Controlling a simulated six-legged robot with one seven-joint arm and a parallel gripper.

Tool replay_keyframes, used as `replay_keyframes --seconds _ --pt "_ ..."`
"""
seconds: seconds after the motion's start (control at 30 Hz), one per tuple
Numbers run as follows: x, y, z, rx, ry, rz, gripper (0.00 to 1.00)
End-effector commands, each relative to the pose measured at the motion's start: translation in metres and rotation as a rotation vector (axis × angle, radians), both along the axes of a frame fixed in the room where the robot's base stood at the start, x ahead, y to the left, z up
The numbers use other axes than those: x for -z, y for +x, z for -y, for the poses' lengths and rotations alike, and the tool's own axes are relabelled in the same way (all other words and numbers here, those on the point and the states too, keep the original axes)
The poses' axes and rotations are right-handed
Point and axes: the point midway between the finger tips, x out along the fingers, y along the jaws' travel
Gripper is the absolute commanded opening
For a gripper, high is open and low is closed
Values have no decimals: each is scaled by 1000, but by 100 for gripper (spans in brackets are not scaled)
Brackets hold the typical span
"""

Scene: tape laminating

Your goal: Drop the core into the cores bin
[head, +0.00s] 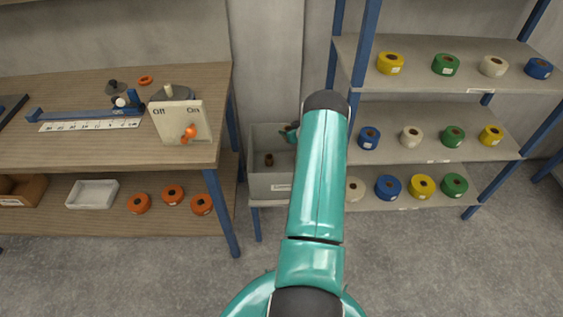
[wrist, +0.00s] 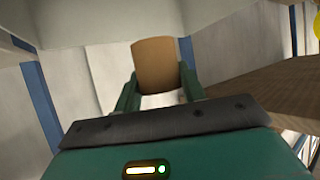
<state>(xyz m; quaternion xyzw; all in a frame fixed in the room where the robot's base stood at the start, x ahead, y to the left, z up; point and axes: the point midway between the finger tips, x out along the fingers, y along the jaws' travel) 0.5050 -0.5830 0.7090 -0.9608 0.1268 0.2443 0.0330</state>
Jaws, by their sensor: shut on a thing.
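My gripper (wrist: 160,90) is shut on a brown cardboard core (wrist: 155,65), which stands out between the two teal fingers in the wrist view. In the head view, part of my gripper (head: 290,132) shows at the upper right of a grey bin (head: 262,181) with a label on its front, and my arm hides the rest. I cannot tell from this view how high the held core is above the bin. Another small brown core (head: 269,159) shows inside the bin.
A wooden workbench (head: 80,155) with a tape dispenser and a switch box (head: 180,122) stands left of the bin. Orange rolls (head: 172,194) lie on its lower shelf. A grey rack (head: 435,125) with several coloured tape rolls stands at the right.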

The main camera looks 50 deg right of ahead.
Motion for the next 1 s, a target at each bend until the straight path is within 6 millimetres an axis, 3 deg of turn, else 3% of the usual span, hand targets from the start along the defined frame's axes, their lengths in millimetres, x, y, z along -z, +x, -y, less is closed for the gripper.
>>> replay_keyframes --seconds 0.5,0.9,0.93,1.0 --pt "51 -3 -3 -2 1 0 19" --pt "58 1 -3 -2 1 1 19" --pt "58 2 -3 -2 1 1 44" --pt "58 2 -3 -2 1 1 58"
